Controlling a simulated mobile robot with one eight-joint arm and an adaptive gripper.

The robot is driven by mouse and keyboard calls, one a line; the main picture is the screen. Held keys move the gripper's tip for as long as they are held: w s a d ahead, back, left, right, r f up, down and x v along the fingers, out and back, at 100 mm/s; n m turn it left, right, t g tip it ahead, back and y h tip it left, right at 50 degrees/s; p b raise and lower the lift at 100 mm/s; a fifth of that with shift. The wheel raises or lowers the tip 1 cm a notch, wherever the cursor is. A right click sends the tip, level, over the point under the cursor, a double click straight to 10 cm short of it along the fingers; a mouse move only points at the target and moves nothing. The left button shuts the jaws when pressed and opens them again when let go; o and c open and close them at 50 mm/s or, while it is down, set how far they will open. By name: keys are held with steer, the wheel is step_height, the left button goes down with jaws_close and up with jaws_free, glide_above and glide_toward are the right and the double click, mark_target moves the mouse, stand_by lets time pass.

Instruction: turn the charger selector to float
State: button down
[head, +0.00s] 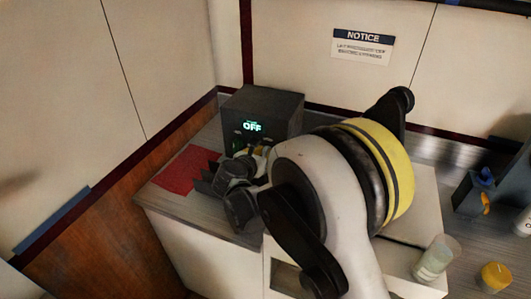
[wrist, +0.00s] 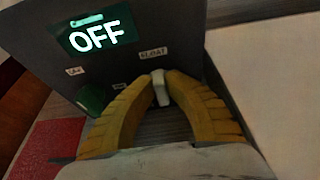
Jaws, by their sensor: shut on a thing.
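The charger is a dark box (head: 272,103) on the counter in the head view, with a lit screen reading OFF. In the wrist view its front (wrist: 190,30) shows the same OFF screen (wrist: 97,36) and a FLOAT label (wrist: 152,53). A pale grey piece (wrist: 160,88), seemingly the charger selector's handle, stands just below the FLOAT label. My gripper (wrist: 160,82) has its yellow fingers closed on this piece from both sides. The fingers hide the rest of the selector. In the head view my gripper (head: 250,158) is at the box's front, mostly hidden by my arm.
A green knob or button (wrist: 91,98) sits left of my fingers, with small labels close by. A red mat (head: 186,170) lies left of the box. A clear jar (head: 437,258), a yellow-topped item (head: 494,275) and a grey holder (head: 480,192) stand on the right.

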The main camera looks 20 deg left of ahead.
steer(key=shift+f, duration=0.2)
stand_by(0.3)
steer(key=c, duration=1.8)
jaws_free()
steer(key=o, duration=0.4)
steer(key=shift+w+f, duration=0.1)
steer(key=shift+w, duration=0.1)
steer(key=shift+s, duration=0.15)
steer(key=v, duration=1.2)
steer(key=shift+r, duration=0.2)
